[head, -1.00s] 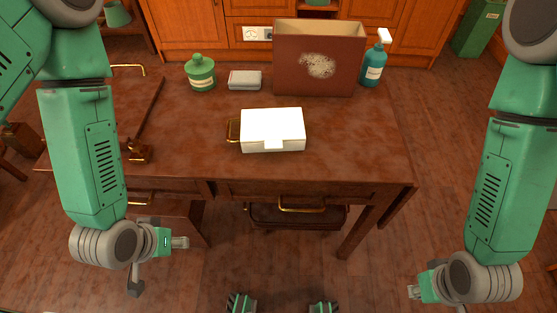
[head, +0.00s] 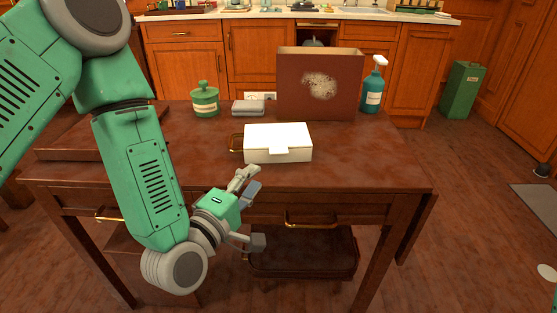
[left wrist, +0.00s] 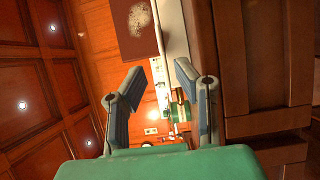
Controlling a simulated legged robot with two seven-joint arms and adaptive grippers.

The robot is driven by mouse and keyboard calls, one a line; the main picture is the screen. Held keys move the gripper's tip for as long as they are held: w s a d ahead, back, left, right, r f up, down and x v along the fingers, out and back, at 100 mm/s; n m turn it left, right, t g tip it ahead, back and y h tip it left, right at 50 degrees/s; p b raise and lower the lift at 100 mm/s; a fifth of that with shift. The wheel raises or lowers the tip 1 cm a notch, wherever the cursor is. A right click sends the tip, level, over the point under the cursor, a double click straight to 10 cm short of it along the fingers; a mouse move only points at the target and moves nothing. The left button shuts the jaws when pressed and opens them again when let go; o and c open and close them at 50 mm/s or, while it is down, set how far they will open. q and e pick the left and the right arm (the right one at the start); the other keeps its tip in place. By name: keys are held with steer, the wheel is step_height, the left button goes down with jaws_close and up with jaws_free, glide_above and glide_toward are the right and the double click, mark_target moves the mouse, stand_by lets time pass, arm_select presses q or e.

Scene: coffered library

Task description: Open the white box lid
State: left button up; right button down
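The white box (head: 278,142) sits on the dark brown desk (head: 375,165), near its front edge. Its white top is down, and a small tab sticks out at the middle of its front edge. My left gripper (head: 256,208) is in front of the desk, lower than the box and slightly left of it, touching nothing. Its fingers are spread and empty; they also show apart in the left wrist view (left wrist: 166,68). I cannot tell for sure whether the box shows in the wrist view. My right gripper is out of view.
Behind stand a green jar (head: 205,101), a grey stack (head: 248,107), a tall brown box (head: 335,92) and a blue spray bottle (head: 372,90). The desk right of the white box is clear.

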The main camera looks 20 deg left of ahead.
mark_target(276, 153)
arm_select(q)
steer(key=w, duration=0.3)
steer(key=w+d+b, duration=0.1)
steer(key=w, duration=0.2)
steer(key=w+d, duration=0.1)
steer(key=w, duration=0.3)
steer(key=shift+b, duration=0.4)
steer(key=shift+a, duration=0.1)
steer(key=shift+s, duration=0.1)
jaws_close()
